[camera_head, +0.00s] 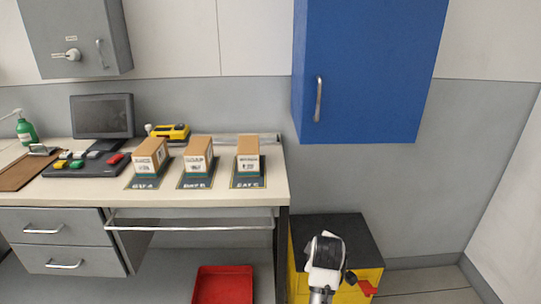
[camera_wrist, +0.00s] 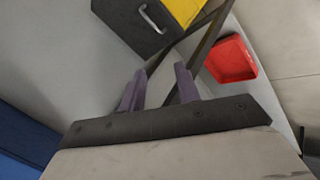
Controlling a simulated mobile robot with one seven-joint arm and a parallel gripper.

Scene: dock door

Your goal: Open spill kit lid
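The spill kit is a yellow box (camera_head: 298,282) with a flat dark lid (camera_head: 345,232), standing on the floor right of the workbench in the head view. The lid looks shut. My arm's white and black end covers part of the kit's front. In the wrist view a dark panel (camera_wrist: 130,25) with a pale metal handle (camera_wrist: 153,19) shows at the top, beside a yellow surface (camera_wrist: 184,9); I take these for the kit. My gripper (camera_wrist: 158,78) has its two purple fingers apart with nothing between them. It is apart from the handle.
A red tray (camera_head: 223,286) lies under the workbench (camera_head: 210,193), and a red tray (camera_wrist: 230,61) shows in the wrist view. A blue wall cabinet (camera_head: 370,70) hangs above the kit. Boxes stand on the bench. Floor right of the kit (camera_head: 430,284) is clear.

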